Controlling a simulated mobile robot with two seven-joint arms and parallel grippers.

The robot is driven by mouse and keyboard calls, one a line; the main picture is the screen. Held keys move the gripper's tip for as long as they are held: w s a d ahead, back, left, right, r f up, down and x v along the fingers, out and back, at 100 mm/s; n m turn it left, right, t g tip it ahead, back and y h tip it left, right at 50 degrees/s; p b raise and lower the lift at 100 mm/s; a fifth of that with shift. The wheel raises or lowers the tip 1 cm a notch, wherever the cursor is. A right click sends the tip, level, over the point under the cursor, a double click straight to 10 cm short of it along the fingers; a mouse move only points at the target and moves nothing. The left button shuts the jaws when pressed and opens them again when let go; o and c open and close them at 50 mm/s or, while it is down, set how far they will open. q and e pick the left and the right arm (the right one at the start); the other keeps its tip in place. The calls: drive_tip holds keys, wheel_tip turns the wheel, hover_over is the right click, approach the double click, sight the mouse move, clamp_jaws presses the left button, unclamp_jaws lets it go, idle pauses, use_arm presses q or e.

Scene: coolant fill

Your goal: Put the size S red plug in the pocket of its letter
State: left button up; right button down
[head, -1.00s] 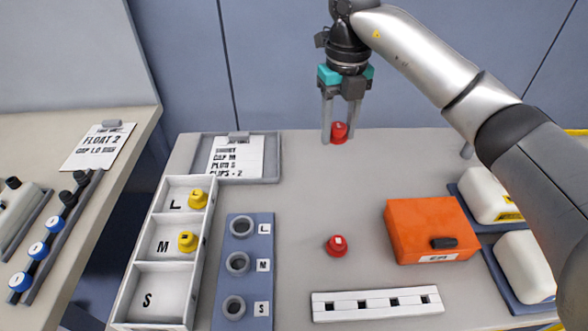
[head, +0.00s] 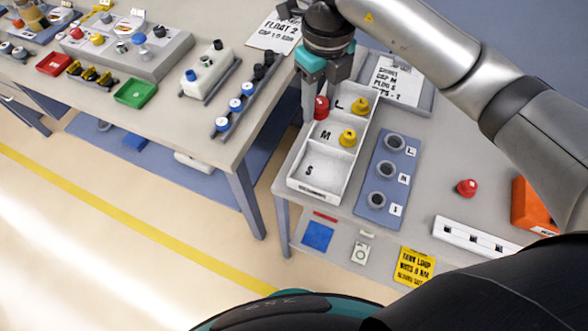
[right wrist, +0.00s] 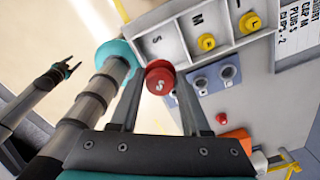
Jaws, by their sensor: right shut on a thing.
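My right gripper (head: 322,96) is shut on a red plug (head: 320,108). The plug hangs upright above the left edge of the white tray (head: 318,192), by its L and M pockets in the head view. In the right wrist view the plug (right wrist: 160,78) sits between the fingertips; its letter is not readable. The tray's S pocket (head: 325,168) is empty. The L and M pockets each hold a yellow plug (head: 360,104) (head: 347,138). A second red plug (head: 467,187) stands on the table. My left gripper (right wrist: 70,66) looks open and empty in the right wrist view.
A blue block with several grey rings (head: 384,172) stands right of the tray. A white slotted bar (head: 475,238) and an orange box (head: 530,203) lie further right. A clipboard (head: 398,80) is behind. Another bench with parts stands left, across a gap.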

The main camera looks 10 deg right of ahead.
hover_over(311, 170)
wheel_tip(311, 170, down, 15)
drive_tip(key=shift+f+b, duration=0.2)
drive_tip(key=shift+b, duration=0.2)
drive_tip(key=shift+f, duration=2.3)
drive_tip(key=shift+f+b, duration=0.1)
drive_tip(key=shift+b, duration=0.25)
drive_tip(key=shift+c, duration=1.9)
unclamp_jaws()
wheel_tip(311, 170, up, 12)
drive_tip(key=p, duration=0.1)
